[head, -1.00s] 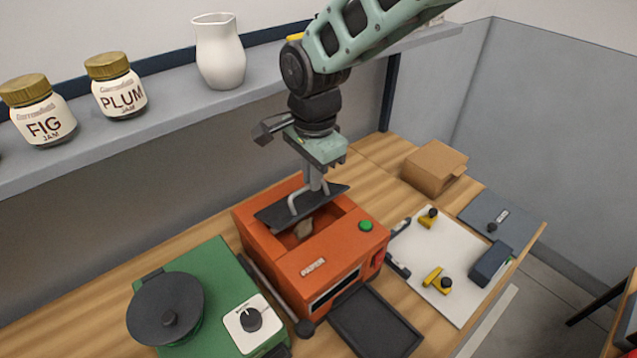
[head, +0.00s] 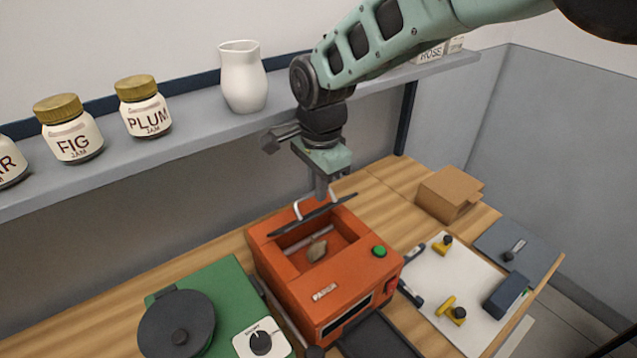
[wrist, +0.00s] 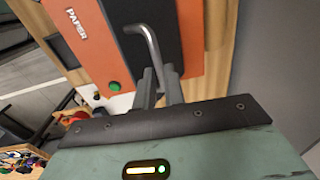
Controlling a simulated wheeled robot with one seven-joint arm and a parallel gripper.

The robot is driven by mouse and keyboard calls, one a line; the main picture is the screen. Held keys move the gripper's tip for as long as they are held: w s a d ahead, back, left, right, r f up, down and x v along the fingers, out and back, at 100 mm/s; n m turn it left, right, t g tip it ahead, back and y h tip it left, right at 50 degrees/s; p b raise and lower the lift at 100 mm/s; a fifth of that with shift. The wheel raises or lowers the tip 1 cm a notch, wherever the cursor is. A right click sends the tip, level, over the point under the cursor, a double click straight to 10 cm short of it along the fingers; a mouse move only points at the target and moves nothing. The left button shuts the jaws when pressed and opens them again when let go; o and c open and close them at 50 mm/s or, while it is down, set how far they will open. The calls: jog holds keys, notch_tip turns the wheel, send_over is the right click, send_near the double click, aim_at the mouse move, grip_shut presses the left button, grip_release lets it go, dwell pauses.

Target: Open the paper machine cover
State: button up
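The orange paper machine (head: 310,285) stands on the wooden counter with a PAPER label and a green button. Its dark cover (head: 330,211) is raised and tilted at the back of the opening, and a small brownish lump (head: 317,250) shows inside. The cover has a pale bent handle (head: 300,208). My gripper (head: 322,190) is above the cover with its fingers at this handle. In the wrist view, the handle (wrist: 150,45) runs in between the two fingers of my gripper (wrist: 160,75), which look closed around it.
A green machine (head: 215,290) with a round dark lid stands close on the left. A white board (head: 445,290) with yellow parts and a cardboard box (head: 450,193) are on the right. The shelf (head: 200,140) behind holds jars and a white jug (head: 243,78).

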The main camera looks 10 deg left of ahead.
jog(key=o, duration=0.3)
jog(key=shift+f, duration=0.4)
jog(key=shift+r, duration=0.2)
jog(key=shift+t+y, duration=0.5)
jog(key=shift+y, duration=0.1)
jog(key=s+d+f+b, duration=0.1)
jog(key=f, duration=0.1)
jog(key=s+d+f+b, duration=0.3)
jog(key=d+f, duration=0.1)
jog(key=shift+s+d+f+b, duration=0.15)
jog(key=shift+s+b, duration=0.15)
jog(key=shift+b, duration=0.1)
jog(key=a+b+v, duration=0.1)
jog(key=b+v, duration=0.2)
jog(key=v, duration=1.5)
jog(key=s+d+f+n+b, duration=0.5)
jog(key=s+d+f+n, duration=0.1)
jog(key=f, duration=0.4)
jog(key=s+d+f+n+g+b, duration=0.1)
jog(key=s+d+f+n+b, duration=0.4)
jog(key=f, duration=0.6)
jog(key=shift+s+d+n+h, duration=0.4)
jog(key=shift+s+d+n, duration=0.8)
jog(key=shift+d, duration=0.5)
